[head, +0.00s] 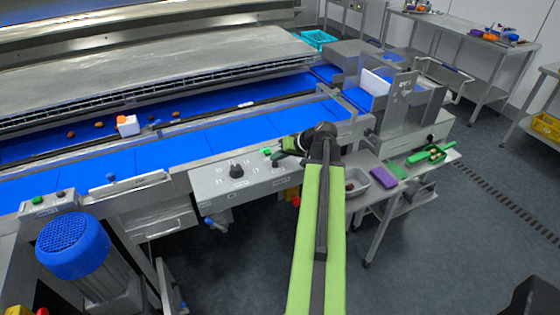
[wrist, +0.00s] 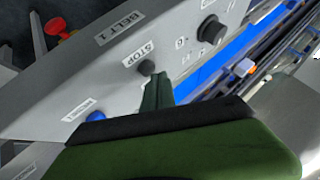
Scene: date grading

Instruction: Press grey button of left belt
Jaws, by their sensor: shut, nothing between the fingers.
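A small dark grey button (wrist: 147,67) labelled STOP sits on a grey control panel (wrist: 75,85) marked BELT 1 in the wrist view. My gripper (wrist: 158,80) is shut and empty, its dark green fingers pointing at the panel. The fingertips are right beside the grey button in the picture; I cannot tell if they touch it. In the head view my gripper (head: 277,154) is over the front panel of the blue belt (head: 210,137). The grey button cannot be made out there.
A black knob (wrist: 211,29), a blue button (wrist: 97,116) and a red emergency knob (wrist: 55,26) are near the grey button. Another control box (head: 50,204) is at the left, behind a blue-capped motor (head: 72,247). A side table with a purple block (head: 397,171) stands right.

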